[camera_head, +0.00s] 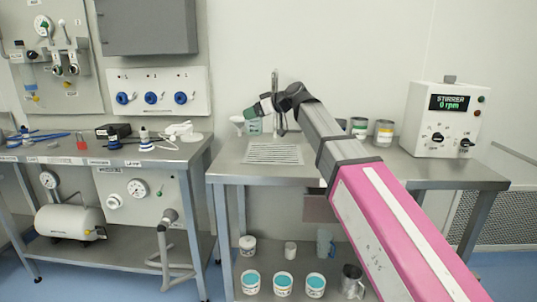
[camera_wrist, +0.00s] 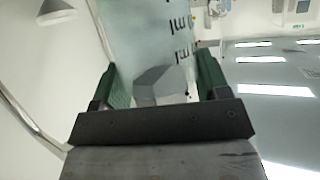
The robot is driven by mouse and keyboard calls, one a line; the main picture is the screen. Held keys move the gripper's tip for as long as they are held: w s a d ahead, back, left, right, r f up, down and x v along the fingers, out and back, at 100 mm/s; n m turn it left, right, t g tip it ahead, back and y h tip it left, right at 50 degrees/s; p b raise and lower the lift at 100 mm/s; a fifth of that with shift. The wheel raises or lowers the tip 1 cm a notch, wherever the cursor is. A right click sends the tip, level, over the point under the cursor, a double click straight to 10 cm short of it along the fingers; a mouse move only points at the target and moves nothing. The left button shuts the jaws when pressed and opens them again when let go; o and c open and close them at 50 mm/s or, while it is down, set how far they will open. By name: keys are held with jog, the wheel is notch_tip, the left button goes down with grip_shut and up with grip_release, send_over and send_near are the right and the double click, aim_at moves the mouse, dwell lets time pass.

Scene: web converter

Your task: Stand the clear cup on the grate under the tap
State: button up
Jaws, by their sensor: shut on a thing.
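My gripper (camera_head: 257,110) is at the back of the right bench, with its green fingers beside the tap. In the wrist view the fingers of my gripper (camera_wrist: 164,80) are on either side of the clear cup (camera_wrist: 147,35), shut on it; its pale wall carries black marks. In the head view the clear cup (camera_head: 254,126) shows small and pale just below the fingers. It looks left of the tap (camera_head: 275,88), behind the grate (camera_head: 273,153). Its exact height and tilt are hard to tell. The grate is bare and lies flat in the bench top.
A white funnel (camera_head: 237,121) is close left of the cup. Tins (camera_head: 383,132) and the stirrer box (camera_head: 446,120) stand to the right, beyond my arm. Several pots and jugs are on the lower shelf (camera_head: 262,263). The bench front around the grate is clear.

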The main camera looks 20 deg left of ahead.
jog(key=shift+s+a, duration=0.2)
jog(key=shift+a, duration=0.7)
jog(key=w+d+f, duration=0.1)
jog(key=w+f, duration=0.2)
jog(key=w+d+f, duration=0.1)
jog(key=w+f, duration=0.3)
jog(key=w+d+f, duration=0.2)
jog(key=w+f, duration=0.1)
jog(key=shift+w+f, duration=0.35)
jog(key=shift+w, duration=0.1)
jog(key=shift+d+f, duration=0.15)
jog(key=shift+f, duration=0.05)
jog(key=o, duration=1.1)
jog(key=shift+w, duration=0.1)
jog(key=shift+o, duration=0.2)
jog(key=shift+w+d, duration=0.1)
jog(key=shift+d, duration=0.05)
